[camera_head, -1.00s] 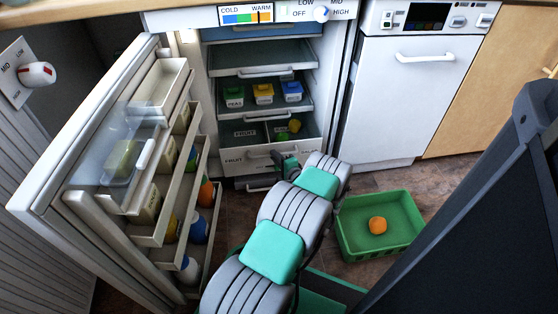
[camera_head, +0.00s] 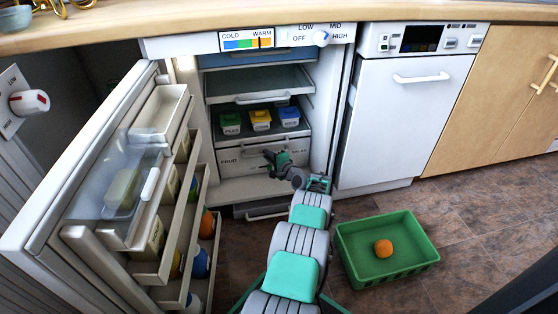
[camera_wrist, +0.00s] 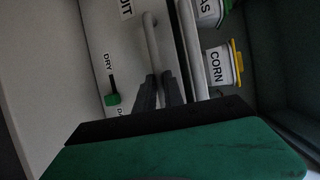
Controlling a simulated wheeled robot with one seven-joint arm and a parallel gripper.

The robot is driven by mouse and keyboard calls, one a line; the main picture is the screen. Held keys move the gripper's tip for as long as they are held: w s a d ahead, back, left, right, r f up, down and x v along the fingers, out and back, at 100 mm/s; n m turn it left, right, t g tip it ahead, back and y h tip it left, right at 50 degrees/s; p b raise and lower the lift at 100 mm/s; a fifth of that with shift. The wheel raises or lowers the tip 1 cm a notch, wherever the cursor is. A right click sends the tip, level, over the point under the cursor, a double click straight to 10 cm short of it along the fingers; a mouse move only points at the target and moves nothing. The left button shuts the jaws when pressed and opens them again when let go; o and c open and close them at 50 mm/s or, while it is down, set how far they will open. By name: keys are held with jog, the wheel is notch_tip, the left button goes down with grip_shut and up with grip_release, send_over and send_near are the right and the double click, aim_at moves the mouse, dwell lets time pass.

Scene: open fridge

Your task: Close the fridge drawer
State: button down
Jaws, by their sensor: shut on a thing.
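The fridge drawer (camera_head: 240,169), with a white front lettered FRUIT and SALAD, sits low in the open fridge, under the shelf of tubs. Its front looks about level with the shelf edge above, and its inside is hidden. My gripper (camera_head: 271,158) is at the middle of the drawer front. In the wrist view its dark fingers (camera_wrist: 158,90) are shut on the drawer's white bar handle (camera_wrist: 152,38). The drawer front also shows there, turned sideways, with a DRY label and a small green slider.
The open fridge door (camera_head: 75,190) with loaded racks stands at left. Tubs of peas (camera_head: 230,122) and corn (camera_head: 260,119) and a blue tub (camera_head: 289,116) are on the shelf above. A green crate (camera_head: 420,250) holding an orange (camera_head: 383,249) is on the floor at right.

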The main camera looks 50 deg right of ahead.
jog(key=c, duration=1.5)
grip_release()
jog(key=shift+o, duration=0.2)
jog(key=p+v, duration=0.4)
jog(key=v, duration=0.3)
jog(key=shift+s, duration=0.4)
jog(key=shift+a+r, duration=0.1)
